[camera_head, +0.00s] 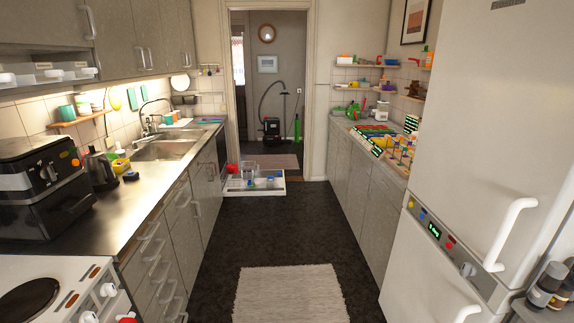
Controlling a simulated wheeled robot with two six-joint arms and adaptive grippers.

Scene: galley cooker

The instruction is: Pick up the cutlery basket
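No cutlery basket can be made out for certain from here. A low white rack or open door (255,192) sticks out near the floor at the far end of the left counter. On it stand a clear or grey container (249,172), a red item (232,168) and small blue items (270,181). They are too small to tell whether one is the basket. Neither of my grippers shows in this view.
A dark floor aisle with a pale rug (290,295) runs between the left counter (135,193) and the right cabinets (362,175). The white fridge (475,130) stands near right, the cooker (60,290) near left. A doorway opens beyond.

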